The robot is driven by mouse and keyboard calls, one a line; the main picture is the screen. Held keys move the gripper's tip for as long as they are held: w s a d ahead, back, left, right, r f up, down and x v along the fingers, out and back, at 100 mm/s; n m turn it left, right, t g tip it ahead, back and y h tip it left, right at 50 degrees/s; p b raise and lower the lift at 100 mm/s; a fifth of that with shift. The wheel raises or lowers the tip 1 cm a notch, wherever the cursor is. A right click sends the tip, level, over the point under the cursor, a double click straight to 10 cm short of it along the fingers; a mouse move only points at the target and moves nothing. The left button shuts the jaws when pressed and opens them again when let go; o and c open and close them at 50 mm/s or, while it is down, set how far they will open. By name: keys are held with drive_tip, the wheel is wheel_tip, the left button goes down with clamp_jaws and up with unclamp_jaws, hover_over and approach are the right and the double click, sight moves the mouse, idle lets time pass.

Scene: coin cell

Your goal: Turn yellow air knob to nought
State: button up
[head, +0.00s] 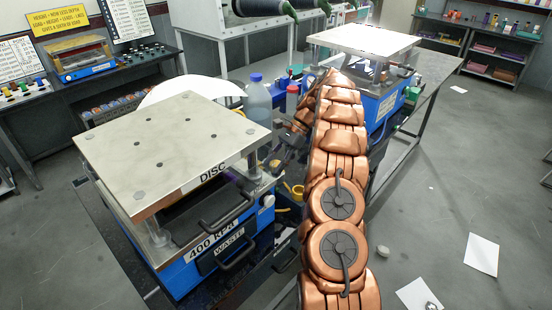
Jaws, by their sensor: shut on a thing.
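A small yellow part (297,191) shows between the blue disc press and my copper arm, low beside the press. I cannot tell for sure whether it is the air knob. No pointer or scale can be read on it. My dark gripper (277,164) reaches down and to the left at the right side of the press, just above and left of the yellow part. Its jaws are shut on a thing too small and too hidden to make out. My arm covers part of the space to the right of it.
The disc press (158,142) has a flat metal top, black handles and a "400 KPA" label. A white knob (268,201) sits on its side. A blue-capped bottle (257,100) and a red bottle (292,100) stand behind. Another blue press (385,100) stands at right. Papers (481,254) lie on the floor.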

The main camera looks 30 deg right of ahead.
idle(0.5)
drive_tip(key=o, duration=1.2)
drive_tip(key=shift+c, duration=0.2)
